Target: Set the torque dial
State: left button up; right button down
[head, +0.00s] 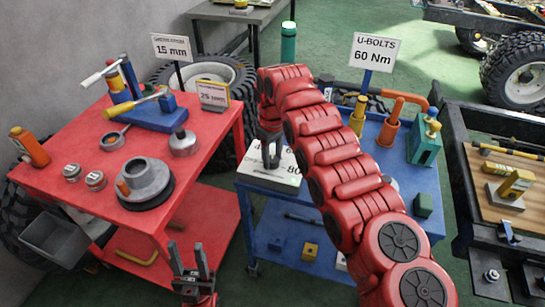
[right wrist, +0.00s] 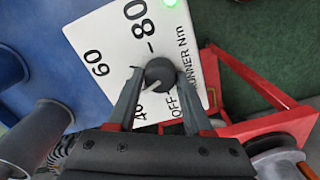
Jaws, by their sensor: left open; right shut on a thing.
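The torque dial is a dark round knob (right wrist: 160,72) on a white box (head: 262,179), marked OFF, 40, 60 and 80 in the right wrist view. The box sits at the left edge of the blue cart. A pale line on the knob points toward the 40. A green light (right wrist: 170,3) is lit near the 80. My right gripper (head: 270,150) is shut on the knob from above, a finger on either side. A sign (head: 375,50) reads "U-BOLTS 60 Nm". My left gripper (head: 188,262) is open and empty, low in front of the red cart.
The red cart (head: 75,160) holds a flanged hub (head: 147,182), tins and tools. The blue cart (head: 405,180) carries a green box (head: 424,143) and orange parts. My right arm hides part of the blue cart. A chassis frame (head: 460,190) stands at right.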

jog(key=n, duration=0.7)
jog(key=shift+w, duration=0.1)
jog(key=n, duration=0.6)
jog(key=shift+n, duration=0.4)
jog(key=shift+c, duration=1.6)
grip_release()
jog(key=shift+r, duration=0.1)
